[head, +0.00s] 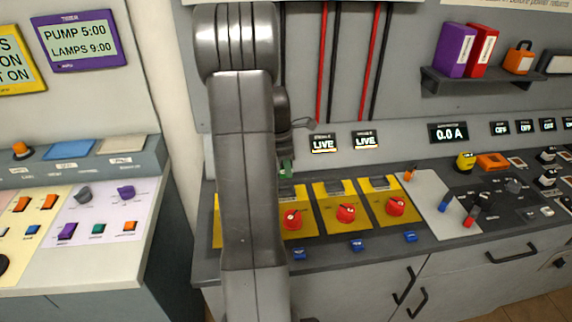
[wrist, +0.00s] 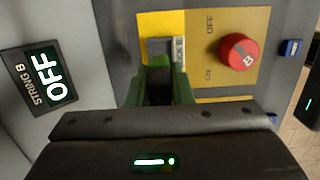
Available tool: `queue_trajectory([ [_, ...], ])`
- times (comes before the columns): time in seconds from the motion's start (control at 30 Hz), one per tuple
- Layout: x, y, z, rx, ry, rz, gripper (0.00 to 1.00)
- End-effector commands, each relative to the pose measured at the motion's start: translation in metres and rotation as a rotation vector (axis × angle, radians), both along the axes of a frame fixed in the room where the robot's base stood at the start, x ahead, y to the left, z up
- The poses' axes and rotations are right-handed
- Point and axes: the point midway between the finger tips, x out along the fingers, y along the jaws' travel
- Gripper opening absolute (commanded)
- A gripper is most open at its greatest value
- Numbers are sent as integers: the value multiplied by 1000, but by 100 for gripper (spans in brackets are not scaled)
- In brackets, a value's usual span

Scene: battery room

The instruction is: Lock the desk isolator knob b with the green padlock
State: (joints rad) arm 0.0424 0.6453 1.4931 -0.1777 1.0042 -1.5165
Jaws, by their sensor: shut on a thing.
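My gripper (wrist: 158,98) is shut on the green padlock (wrist: 136,92), which shows as green parts on both sides of a dark middle in the wrist view. In the head view the padlock (head: 286,170) is a small green patch beside my arm, above the knob's yellow plate. Knob b (wrist: 238,52) is round and red with a white B, between OFF and ON marks; it is also in the head view (head: 291,219). A grey lock bracket (wrist: 160,48) on the yellow plate lies just beyond the padlock. Whether the shackle passes through it is hidden.
The STRING B display (wrist: 50,77) reads OFF. Two more red knobs (head: 346,213) (head: 396,206) stand to the right on yellow plates, under displays reading LIVE (head: 324,142). My arm hides the desk's left part. Blue switches (head: 357,245) line the front edge.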

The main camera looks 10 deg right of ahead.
Motion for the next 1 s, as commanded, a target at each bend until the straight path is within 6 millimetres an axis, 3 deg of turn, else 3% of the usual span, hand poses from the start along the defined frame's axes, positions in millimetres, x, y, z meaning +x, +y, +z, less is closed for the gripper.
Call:
queue_trajectory([
  [0.27,0,0,-15,0,1,-3,0],
  [0.7,0,0,-56,0,1,-3,0],
  [1.0,0,0,-58,0,0,-3,0],
])
